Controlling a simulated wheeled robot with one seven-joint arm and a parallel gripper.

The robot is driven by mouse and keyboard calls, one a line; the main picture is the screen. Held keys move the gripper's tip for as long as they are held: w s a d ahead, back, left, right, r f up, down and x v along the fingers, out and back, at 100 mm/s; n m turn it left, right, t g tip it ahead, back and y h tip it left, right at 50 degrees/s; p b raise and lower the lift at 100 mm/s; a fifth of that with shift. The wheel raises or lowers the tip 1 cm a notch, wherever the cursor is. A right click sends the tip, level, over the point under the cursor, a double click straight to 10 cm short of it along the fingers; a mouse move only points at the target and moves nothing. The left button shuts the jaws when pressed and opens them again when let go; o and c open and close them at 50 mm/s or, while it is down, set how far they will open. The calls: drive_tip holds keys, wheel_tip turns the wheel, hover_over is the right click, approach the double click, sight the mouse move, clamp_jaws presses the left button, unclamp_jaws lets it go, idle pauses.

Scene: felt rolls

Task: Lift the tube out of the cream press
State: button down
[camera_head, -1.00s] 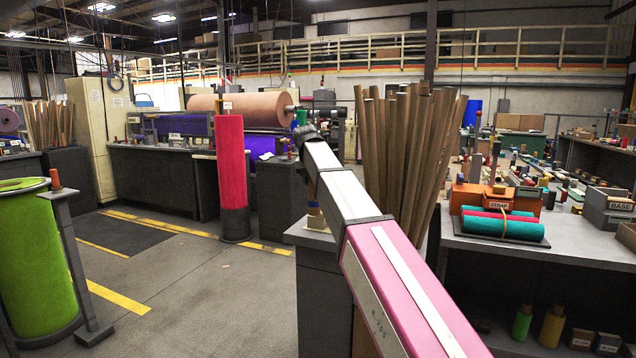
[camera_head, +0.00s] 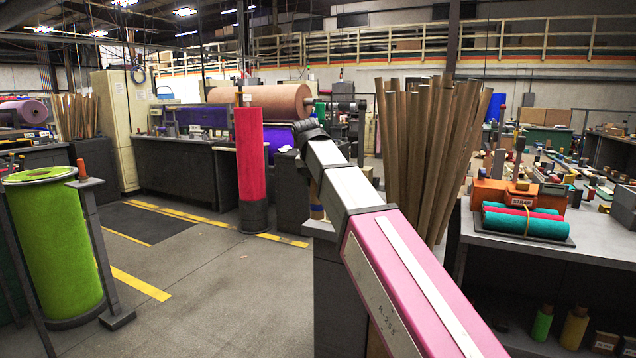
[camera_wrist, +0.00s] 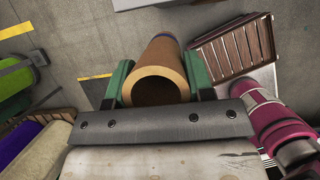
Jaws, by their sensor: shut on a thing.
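A tan piece with a dark blue band (camera_head: 317,211) shows under the arm's end, at the stand's top. I cannot tell for certain which thing is the cream press; a tall cream cabinet (camera_head: 112,120) stands back left.
Tall brown tubes (camera_head: 425,150) stand close right of my arm. A pink-red roll (camera_head: 250,155) stands beyond it, and a green roll (camera_head: 55,245) at the left. A bench (camera_head: 490,245) with felt rolls (camera_head: 526,222) is at right. The floor (camera_head: 210,280) front left is clear.

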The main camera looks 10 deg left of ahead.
drive_tip(key=shift+r, duration=0.9)
idle(0.4)
